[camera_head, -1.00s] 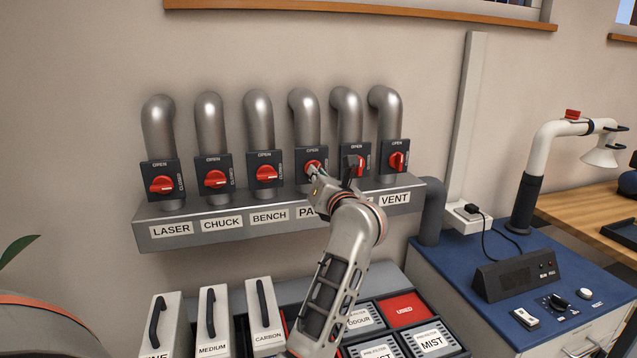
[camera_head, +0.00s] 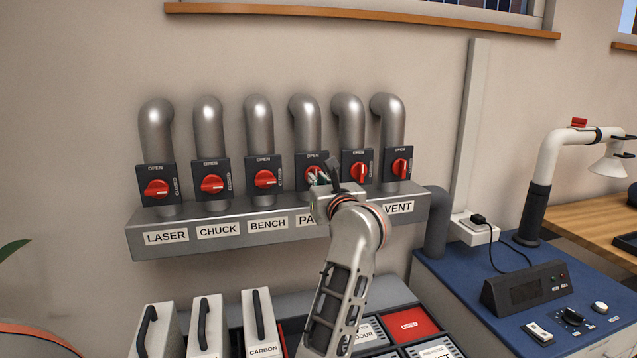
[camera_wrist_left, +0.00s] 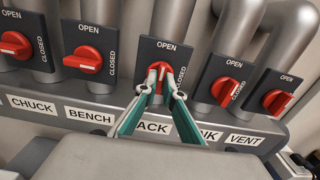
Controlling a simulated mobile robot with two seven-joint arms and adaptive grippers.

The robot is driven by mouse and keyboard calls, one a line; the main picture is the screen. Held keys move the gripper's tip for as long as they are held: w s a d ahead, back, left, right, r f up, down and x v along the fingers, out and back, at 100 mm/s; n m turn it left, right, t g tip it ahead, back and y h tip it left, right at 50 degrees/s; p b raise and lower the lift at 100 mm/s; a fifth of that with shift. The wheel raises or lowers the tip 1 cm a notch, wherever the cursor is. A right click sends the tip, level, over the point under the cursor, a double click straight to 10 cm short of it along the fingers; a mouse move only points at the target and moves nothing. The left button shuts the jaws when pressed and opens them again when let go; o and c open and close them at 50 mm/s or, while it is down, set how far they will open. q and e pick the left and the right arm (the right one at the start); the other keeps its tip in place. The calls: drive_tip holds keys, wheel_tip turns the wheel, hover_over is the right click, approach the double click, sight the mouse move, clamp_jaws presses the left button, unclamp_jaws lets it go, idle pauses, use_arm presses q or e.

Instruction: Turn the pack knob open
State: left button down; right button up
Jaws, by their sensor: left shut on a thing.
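The pack knob (camera_head: 315,174) is red on a dark plate marked OPEN at the top and CLOSED at the side. It is the fourth knob from the left on the wall duct. My left gripper (camera_head: 320,179) reaches it from the front, its fingers shut on the knob. In the left wrist view the gripper's fingertips (camera_wrist_left: 161,88) sit on either side of the red pack knob (camera_wrist_left: 160,70); they partly cover its handle, which looks roughly upright, toward OPEN. The PACK label is partly hidden. My right gripper is not in view.
Neighbouring red knobs are close: the bench knob (camera_head: 265,179) lies sideways; the sink knob (camera_head: 358,172) and vent knob (camera_head: 400,167) stand near upright. The labelled grey duct (camera_head: 205,212) runs below. Filter cartridges (camera_head: 258,320) and a blue bench (camera_head: 455,285) are lower.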

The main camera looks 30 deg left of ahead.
use_arm(q)
drive_tip(key=c, duration=2.2)
unclamp_jaws()
drive_tip(key=shift+o, duration=0.2)
wheel_tip(320, 180, up, 10)
